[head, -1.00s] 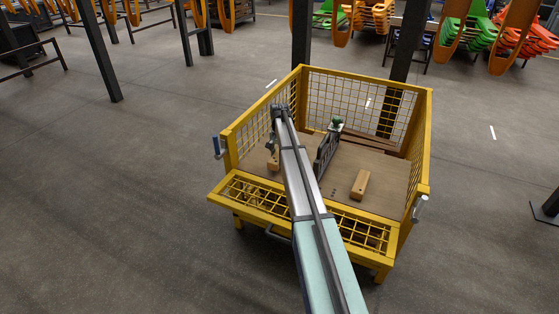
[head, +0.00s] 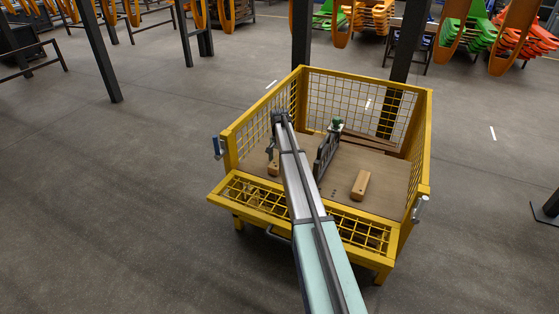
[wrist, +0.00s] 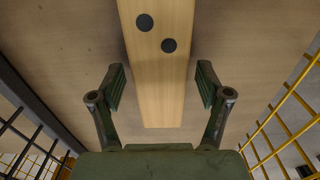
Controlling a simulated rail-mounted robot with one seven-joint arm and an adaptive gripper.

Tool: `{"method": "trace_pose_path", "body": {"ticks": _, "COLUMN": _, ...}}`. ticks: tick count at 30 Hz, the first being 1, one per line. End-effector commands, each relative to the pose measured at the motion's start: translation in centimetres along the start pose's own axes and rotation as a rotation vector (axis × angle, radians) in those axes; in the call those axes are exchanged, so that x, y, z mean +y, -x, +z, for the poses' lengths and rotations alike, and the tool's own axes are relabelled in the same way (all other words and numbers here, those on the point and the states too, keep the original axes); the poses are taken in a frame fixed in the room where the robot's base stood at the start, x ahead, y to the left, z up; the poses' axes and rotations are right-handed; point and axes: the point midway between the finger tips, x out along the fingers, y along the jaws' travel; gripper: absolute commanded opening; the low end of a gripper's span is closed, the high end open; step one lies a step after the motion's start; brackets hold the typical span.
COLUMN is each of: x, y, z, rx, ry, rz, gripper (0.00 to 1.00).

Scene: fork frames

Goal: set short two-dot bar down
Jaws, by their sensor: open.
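The short two-dot bar (wrist: 157,75) is a pale wooden block with two dark dots, running between my fingers in the wrist view. My gripper (wrist: 160,76) is open, one finger on each side of the bar with a gap on both sides. The bar appears to lie on the brown wooden floor, though its contact is hard to judge. In the head view, a wooden bar (head: 273,169) shows just left of my arm, partly hidden by it; it seems to be the same bar. My gripper there is small and mostly hidden.
The yellow mesh cart (head: 431,140) has walls around its wooden floor. A second wooden bar (head: 360,184) lies right of my arm. A dark grey upright piece (head: 325,156) stands between the bars. Dark brown strips (head: 368,137) lie at the back.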

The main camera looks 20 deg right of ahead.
Motion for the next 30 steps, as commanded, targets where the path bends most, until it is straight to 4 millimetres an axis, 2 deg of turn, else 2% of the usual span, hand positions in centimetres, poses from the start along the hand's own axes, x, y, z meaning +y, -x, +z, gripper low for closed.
{"method": "trace_pose_path", "body": {"ticks": 5, "x": 0.0, "y": 1.6, "z": 0.0, "rx": 0.001, "ry": 0.000, "rz": 0.000, "gripper": 0.76}}
{"method": "trace_pose_path", "body": {"ticks": 15, "x": 0.0, "y": 8.1, "z": 0.0, "rx": 0.002, "ry": 0.000, "rz": -0.001, "gripper": 0.76}}
{"method": "trace_pose_path", "body": {"ticks": 21, "x": 0.0, "y": 11.0, "z": 0.0, "rx": 0.001, "ry": 0.000, "rz": -0.001, "gripper": 0.76}}
{"method": "trace_pose_path", "body": {"ticks": 30, "x": 0.0, "y": 12.2, "z": 0.0, "rx": 0.000, "ry": 0.000, "rz": 0.000, "gripper": 0.76}}
